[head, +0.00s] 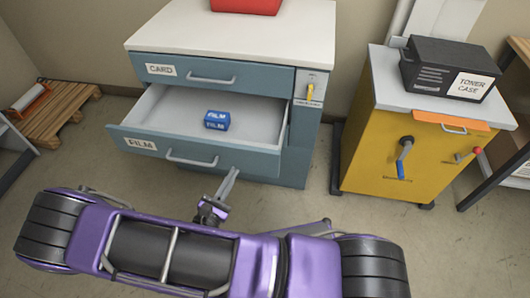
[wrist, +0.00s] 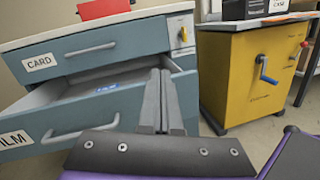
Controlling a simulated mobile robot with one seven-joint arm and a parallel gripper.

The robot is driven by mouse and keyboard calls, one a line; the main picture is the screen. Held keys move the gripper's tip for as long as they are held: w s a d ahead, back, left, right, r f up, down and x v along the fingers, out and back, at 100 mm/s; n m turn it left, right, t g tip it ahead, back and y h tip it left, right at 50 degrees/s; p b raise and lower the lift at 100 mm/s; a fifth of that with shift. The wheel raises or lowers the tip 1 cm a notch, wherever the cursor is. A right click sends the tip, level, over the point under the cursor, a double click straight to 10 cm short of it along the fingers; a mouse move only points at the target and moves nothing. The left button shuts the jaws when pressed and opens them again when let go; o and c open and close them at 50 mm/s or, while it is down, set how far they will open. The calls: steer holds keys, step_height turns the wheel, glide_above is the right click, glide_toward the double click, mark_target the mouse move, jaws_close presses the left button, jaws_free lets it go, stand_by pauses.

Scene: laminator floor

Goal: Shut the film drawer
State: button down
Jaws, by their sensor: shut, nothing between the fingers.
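The film drawer (head: 134,143) is pulled well out of the blue cabinet, with its front labelled FILM and a bar handle (head: 192,160). It also shows open in the wrist view (wrist: 30,133). A blue film box (head: 217,120) lies inside it. My gripper (head: 232,173) is shut and empty, with its tip close to the right part of the drawer front, right of the handle. Whether it touches the front I cannot tell. In the wrist view my gripper (wrist: 158,75) points forward and overlaps the drawer's right side.
The card drawer (head: 225,75) above is closed. A small yellow lever (head: 310,92) is on the cabinet's right panel. A yellow cabinet (head: 385,150) with cranks stands to the right, carrying a black toner case (head: 435,68). A wooden pallet (head: 55,115) lies at left. Bare floor separates the cabinets.

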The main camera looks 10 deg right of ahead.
steer(key=s+d+f+n+y, duration=0.3)
steer(key=s+f+n, duration=0.1)
steer(key=f+n, duration=0.15)
steer(key=b, duration=0.1)
glide_toward(259, 152)
steer(key=shift+t+y, duration=0.3)
steer(key=shift+t, duration=0.1)
steer(key=x, duration=0.6)
steer(key=shift+w+d+f, duration=0.3)
steer(key=shift+d, duration=0.1)
steer(key=shift+w, duration=0.15)
